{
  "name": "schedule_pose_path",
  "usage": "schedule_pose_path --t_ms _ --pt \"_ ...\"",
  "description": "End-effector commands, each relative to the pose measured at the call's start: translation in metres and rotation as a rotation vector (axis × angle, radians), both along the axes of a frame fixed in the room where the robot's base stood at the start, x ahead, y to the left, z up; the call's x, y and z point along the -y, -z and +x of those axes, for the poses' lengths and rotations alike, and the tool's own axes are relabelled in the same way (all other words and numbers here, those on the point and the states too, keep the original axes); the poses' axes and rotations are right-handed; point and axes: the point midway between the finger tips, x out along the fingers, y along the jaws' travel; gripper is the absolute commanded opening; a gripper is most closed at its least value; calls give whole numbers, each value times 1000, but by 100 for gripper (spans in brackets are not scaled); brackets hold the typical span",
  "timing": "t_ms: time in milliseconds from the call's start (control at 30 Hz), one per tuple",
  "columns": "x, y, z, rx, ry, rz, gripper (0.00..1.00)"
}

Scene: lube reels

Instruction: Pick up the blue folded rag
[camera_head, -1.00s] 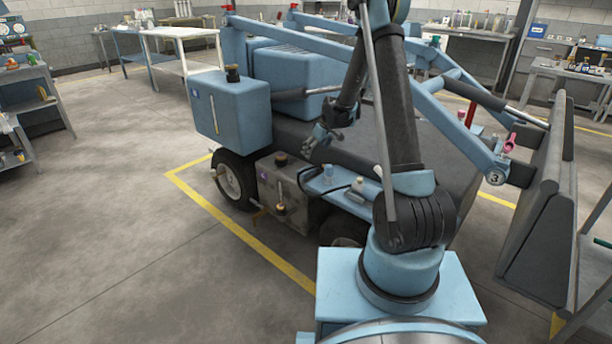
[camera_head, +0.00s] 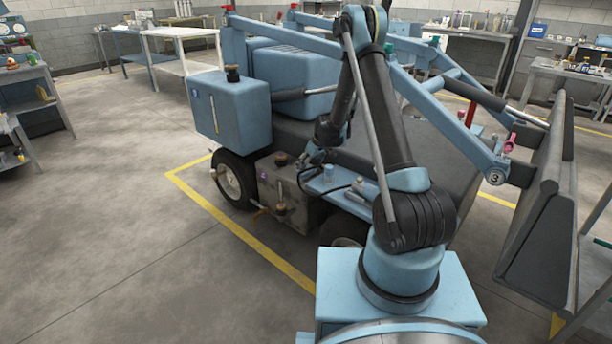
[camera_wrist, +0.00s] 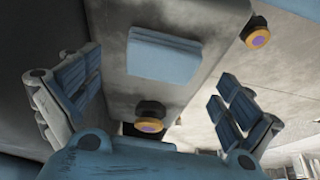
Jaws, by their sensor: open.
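The blue folded rag (camera_wrist: 164,54) shows in the wrist view as a flat, light blue layered rectangle on a grey surface. My gripper (camera_wrist: 158,85) is open, with one finger at left and one at right. The rag appears in the gap between the fingers, beyond the fingertips, and nothing is held. In the head view my gripper (camera_head: 313,172) is small and dark, beside the vehicle's near side above the grey tank. I cannot make out the rag there.
A black cap with an orange and purple top (camera_wrist: 150,122) stands near the rag, and another similar cap (camera_wrist: 257,37) is at upper right. The grey tank (camera_head: 296,196) sits beside a blue ledge (camera_head: 326,187). Open floor lies at left.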

Motion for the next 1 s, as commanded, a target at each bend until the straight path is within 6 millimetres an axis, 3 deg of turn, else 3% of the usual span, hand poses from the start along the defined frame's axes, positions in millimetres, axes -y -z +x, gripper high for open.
schedule_pose_path --t_ms 300,600,633,833,1000 --pt "-10 30 7 0 0 0 98" --pt "-11 33 7 0 1 0 98" --pt "-11 33 7 0 1 0 96" --pt "-11 32 7 0 0 0 51" --pt "-11 33 7 0 0 0 51"
